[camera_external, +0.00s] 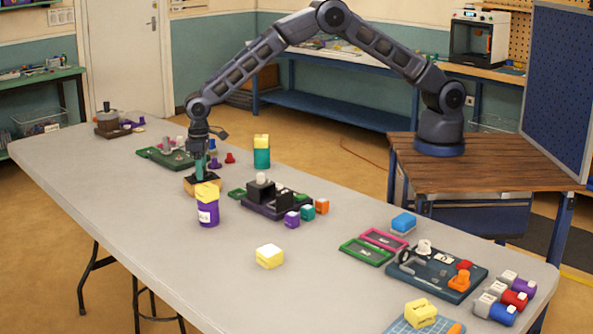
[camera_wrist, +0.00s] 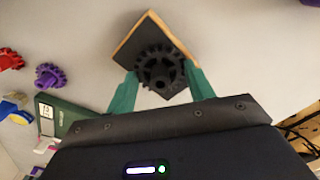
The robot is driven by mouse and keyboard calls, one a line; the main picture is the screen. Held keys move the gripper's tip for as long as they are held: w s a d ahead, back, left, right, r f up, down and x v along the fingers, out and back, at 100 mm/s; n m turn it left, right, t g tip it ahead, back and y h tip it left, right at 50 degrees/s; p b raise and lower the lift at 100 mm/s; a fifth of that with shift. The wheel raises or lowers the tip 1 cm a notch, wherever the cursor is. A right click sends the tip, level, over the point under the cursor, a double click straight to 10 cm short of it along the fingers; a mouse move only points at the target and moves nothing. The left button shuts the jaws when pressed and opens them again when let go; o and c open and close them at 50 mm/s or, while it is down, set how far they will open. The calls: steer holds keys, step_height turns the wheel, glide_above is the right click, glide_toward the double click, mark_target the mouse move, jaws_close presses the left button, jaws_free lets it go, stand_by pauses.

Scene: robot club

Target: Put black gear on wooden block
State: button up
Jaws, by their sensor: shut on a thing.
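My gripper (camera_external: 205,168) points down over the wooden block (camera_external: 189,187) on the grey table. In the wrist view my gripper (camera_wrist: 161,88) has its two green fingers shut on the black gear (camera_wrist: 158,68), one on each side. The gear is over the block (camera_wrist: 126,43), which has a dark top and light wood edges and sits turned like a diamond. Whether the gear touches the block's top or is just above it I cannot tell. The external view barely shows the gear, behind the fingers.
A purple jar with a yellow block on top (camera_external: 207,208) stands right in front of the wooden block. A teal jar (camera_external: 262,157) stands behind to the right. Purple (camera_wrist: 49,76) and red (camera_wrist: 10,59) gears lie left in the wrist view. The table's front left is clear.

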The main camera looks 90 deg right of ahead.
steer(key=shift+f, duration=0.15)
steer(key=o, duration=1)
steer(key=shift+c, duration=0.2)
step_height(320, 180, up, 13)
steer(key=shift+f, duration=0.2)
